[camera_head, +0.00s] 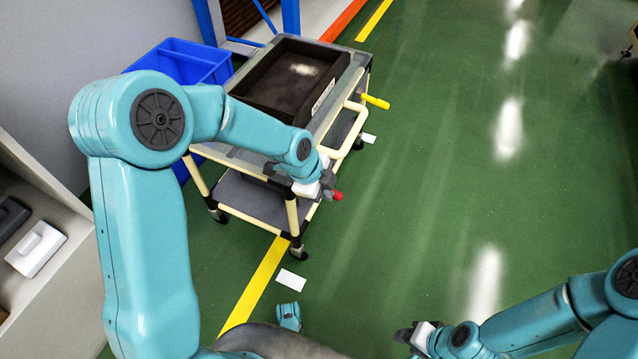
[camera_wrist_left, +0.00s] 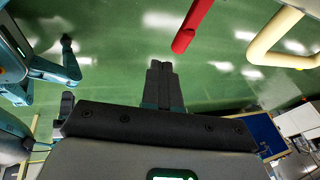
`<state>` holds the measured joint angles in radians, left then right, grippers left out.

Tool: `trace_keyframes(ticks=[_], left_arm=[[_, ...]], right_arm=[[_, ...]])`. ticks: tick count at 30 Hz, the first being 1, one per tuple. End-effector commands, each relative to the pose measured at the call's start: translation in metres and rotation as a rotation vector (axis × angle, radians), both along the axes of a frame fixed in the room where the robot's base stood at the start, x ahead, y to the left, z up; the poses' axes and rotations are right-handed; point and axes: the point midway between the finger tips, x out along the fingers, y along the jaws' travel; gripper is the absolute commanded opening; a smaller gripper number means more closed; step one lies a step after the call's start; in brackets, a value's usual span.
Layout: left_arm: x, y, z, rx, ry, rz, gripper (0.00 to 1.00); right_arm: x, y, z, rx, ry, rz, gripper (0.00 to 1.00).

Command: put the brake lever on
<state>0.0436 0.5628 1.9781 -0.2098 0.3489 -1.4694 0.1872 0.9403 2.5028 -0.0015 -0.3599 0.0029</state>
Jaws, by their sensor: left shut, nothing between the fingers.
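The cart (camera_head: 245,158) stands at the upper middle of the head view. A red lever (camera_head: 337,195) shows as a short red tip close by my left gripper (camera_head: 326,184); the rest is hidden behind the gripper. In the left wrist view the red lever (camera_wrist_left: 192,25) hangs in from the top edge, beyond and right of the left fingertips (camera_wrist_left: 160,64), apart from them. The left fingers are together and empty. A yellow lever (camera_head: 376,101) sticks out of the cart's far right corner. My right gripper (camera_head: 412,335) is low in the head view, away from the cart; its finger opening is unclear.
A black bin (camera_head: 262,95) lies on the cart top. The cart's cream handle (camera_head: 352,128) also shows in the left wrist view (camera_wrist_left: 275,35). A blue crate (camera_head: 190,62) is behind the cart, a shelf (camera_head: 40,205) at left. Green floor to the right is clear.

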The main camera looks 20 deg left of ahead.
Motion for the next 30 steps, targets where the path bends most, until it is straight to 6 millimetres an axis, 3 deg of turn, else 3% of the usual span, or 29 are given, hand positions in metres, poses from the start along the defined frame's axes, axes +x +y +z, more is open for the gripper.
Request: trace_keyframes(ticks=[2, 9, 30], left_arm=[[0.004, -0.005, -0.019, 0.001, 0.001, -0.002, 0.00], [0.030, 0.000, -0.037, 0.000, -0.001, -0.001, 0.00], [0.041, -0.001, -0.041, 0.026, -0.002, -0.003, 0.00]], right_arm=[[0.002, -0.001, -0.009, -0.002, -0.003, -0.006, 0.43], [0.004, -0.004, -0.018, -0.003, -0.008, -0.016, 0.43], [0.004, -0.004, -0.018, -0.003, -0.008, -0.016, 0.43]])
